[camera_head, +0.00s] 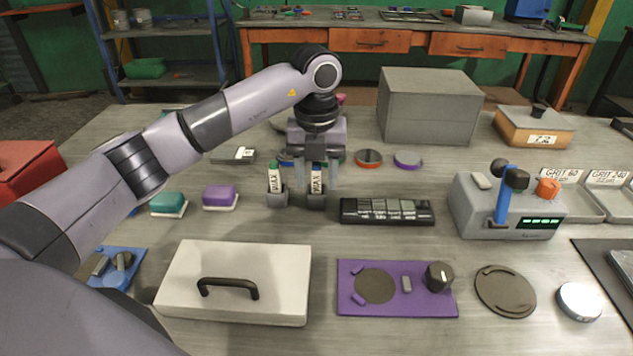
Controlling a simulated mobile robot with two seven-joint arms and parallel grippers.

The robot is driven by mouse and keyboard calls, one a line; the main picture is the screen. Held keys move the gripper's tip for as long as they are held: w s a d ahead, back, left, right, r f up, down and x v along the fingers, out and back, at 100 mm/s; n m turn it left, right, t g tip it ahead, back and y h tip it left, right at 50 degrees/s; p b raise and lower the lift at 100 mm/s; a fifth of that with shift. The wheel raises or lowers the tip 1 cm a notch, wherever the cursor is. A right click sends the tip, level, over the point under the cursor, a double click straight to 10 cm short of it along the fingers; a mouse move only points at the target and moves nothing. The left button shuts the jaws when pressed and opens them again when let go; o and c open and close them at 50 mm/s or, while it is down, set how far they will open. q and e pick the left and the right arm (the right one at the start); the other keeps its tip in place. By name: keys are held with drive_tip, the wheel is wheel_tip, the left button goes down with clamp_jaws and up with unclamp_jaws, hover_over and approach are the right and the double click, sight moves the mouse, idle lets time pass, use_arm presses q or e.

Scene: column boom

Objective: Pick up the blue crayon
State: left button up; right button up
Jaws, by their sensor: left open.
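The blue crayon (317,181) stands upright in a small grey holder (316,201), with a white label reading WAX and a dark blue top. A second crayon (274,180), with a green top and the same label, stands to its left in its own holder. My left gripper (317,178) comes down from above, open. Its two fingers are on either side of the blue crayon; I cannot tell whether either touches it. The gripper's body covers what is behind it. My right gripper is not in view.
A black tray (388,211) lies just right of the holders. A purple block (220,196) and a teal block (168,203) sit left. A large grey box (428,106) stands behind to the right. A white lidded case (236,282) and a purple plate (397,289) lie in front.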

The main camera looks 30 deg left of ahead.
use_arm(q)
clamp_jaws()
drive_tip(key=shift+r, duration=0.1)
